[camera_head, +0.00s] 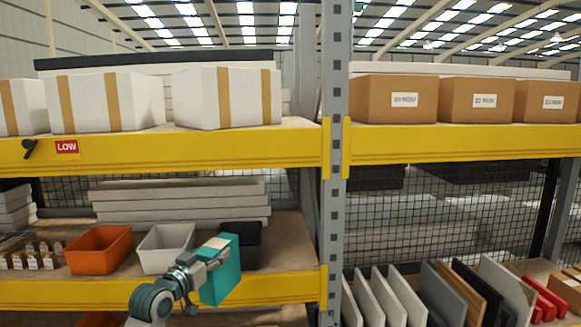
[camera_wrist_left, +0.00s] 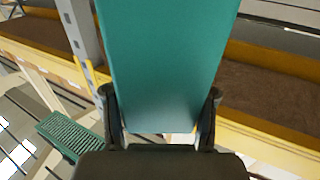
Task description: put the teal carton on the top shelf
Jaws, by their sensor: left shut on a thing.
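The teal carton (camera_head: 222,278) is in front of the lower shelf in the head view, below the top shelf (camera_head: 230,142). My left gripper (camera_head: 212,260) is shut on the teal carton and holds it in the air, slightly tilted. In the left wrist view the carton (camera_wrist_left: 165,60) fills the middle, with the two fingers of the left gripper (camera_wrist_left: 161,115) on either side of it. The top shelf has a yellow beam and holds white boxes (camera_head: 108,100) with tan bands. My right gripper is not in view.
An orange bin (camera_head: 98,250), a white bin (camera_head: 165,248) and a black bin (camera_head: 250,245) stand on the lower shelf behind the carton. A grey upright post (camera_head: 334,200) stands to the right. Brown boxes (camera_head: 395,98) fill much of the right upper shelf.

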